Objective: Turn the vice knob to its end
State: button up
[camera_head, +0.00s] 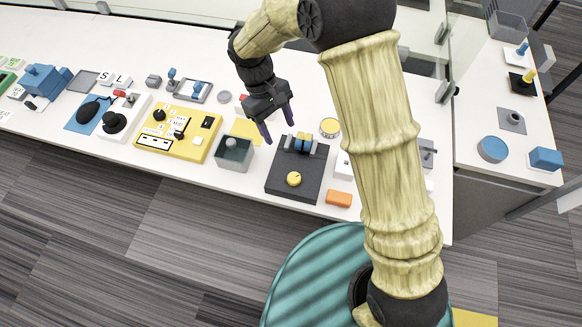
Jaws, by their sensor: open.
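The vice stands on a dark grey base plate (286,189) near the front edge of the white table. A round yellow knob (293,179) sits at the front of the plate. Behind it, the vice jaws (291,145) show blue and dark parts. My gripper (278,130) is open, with two dark purple fingers pointing down. In the picture it is above and left of the vice jaws, apart from the knob. Nothing shows between the fingers.
A grey open box (235,141) stands left of the vice, and a yellow panel (178,130) lies farther left. An orange block (339,198) lies to the right. My arm hides part of the table's right side.

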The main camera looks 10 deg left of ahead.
jog(key=s+d+r+m+t+y, duration=0.1)
jog(key=d+m, duration=0.4)
jog(key=d, duration=0.8)
jog(key=s+d+r+m+t+y, duration=0.2)
jog(key=s+d+r+m+t, duration=0.1)
jog(key=d, duration=1.1)
notch_tip(320, 180, up, 2)
jog(key=s+m, duration=0.1)
jog(key=m, duration=0.2)
jog(key=shift+s+d+r+t+y, duration=0.25)
jog(key=shift+s+t+y, duration=0.05)
jog(key=shift+s+t, duration=0.1)
